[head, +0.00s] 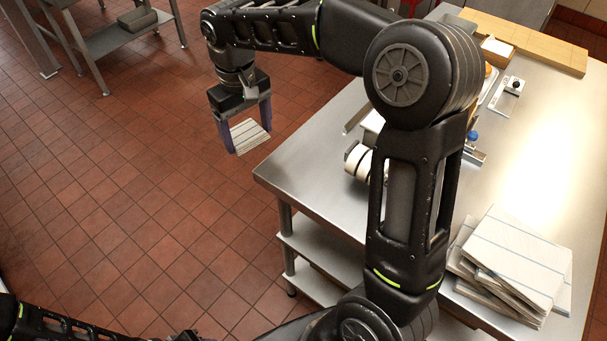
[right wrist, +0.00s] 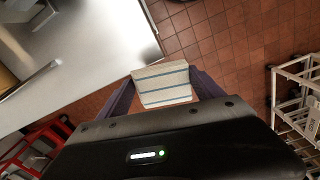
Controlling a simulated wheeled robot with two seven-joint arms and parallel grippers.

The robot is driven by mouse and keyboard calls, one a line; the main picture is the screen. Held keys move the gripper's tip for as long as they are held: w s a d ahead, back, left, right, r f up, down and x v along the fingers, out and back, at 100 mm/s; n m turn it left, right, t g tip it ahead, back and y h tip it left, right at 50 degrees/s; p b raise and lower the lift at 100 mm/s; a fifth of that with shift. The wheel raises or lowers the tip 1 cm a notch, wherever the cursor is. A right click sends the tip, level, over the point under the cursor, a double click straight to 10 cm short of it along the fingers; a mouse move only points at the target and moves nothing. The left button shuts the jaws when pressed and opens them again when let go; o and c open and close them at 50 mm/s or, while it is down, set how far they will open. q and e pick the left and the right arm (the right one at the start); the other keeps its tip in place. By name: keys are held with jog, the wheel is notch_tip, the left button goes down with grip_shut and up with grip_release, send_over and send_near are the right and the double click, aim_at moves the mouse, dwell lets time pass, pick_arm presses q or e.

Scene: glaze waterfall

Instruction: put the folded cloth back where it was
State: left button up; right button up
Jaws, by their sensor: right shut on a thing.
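The folded cloth (head: 250,135), white with stripes, is held between the purple fingers of my right gripper (head: 247,139). It hangs over the red tiled floor, left of the steel table (head: 325,190) and apart from it. In the right wrist view the cloth (right wrist: 165,86) shows blue-grey stripes and spans the gap between both fingers. A stack of similar folded cloths (head: 518,258) with blue stripes lies on the near right part of the table, slightly untidy. My left arm shows only in part at the bottom left; its gripper cannot be made out.
White round items (head: 358,160) stand near the table's left edge, partly behind my right arm. A long wooden board (head: 530,45) lies at the table's far end. The table's right middle is bare. A steel rack (head: 115,38) stands at the far left.

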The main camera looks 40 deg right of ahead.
jog(key=s+d+r+n+b, duration=0.2)
jog(key=s+d+b, duration=0.1)
jog(key=s+d, duration=0.5)
jog(key=shift+s+d+b, duration=0.35)
jog(key=shift+s+b, duration=0.05)
jog(key=shift+s, duration=0.1)
jog(key=b, duration=0.1)
send_over(306, 175)
notch_tip(306, 175, down, 6)
jog(key=shift+r, duration=0.15)
jog(key=shift+f, duration=0.35)
jog(key=shift+f, duration=1.9)
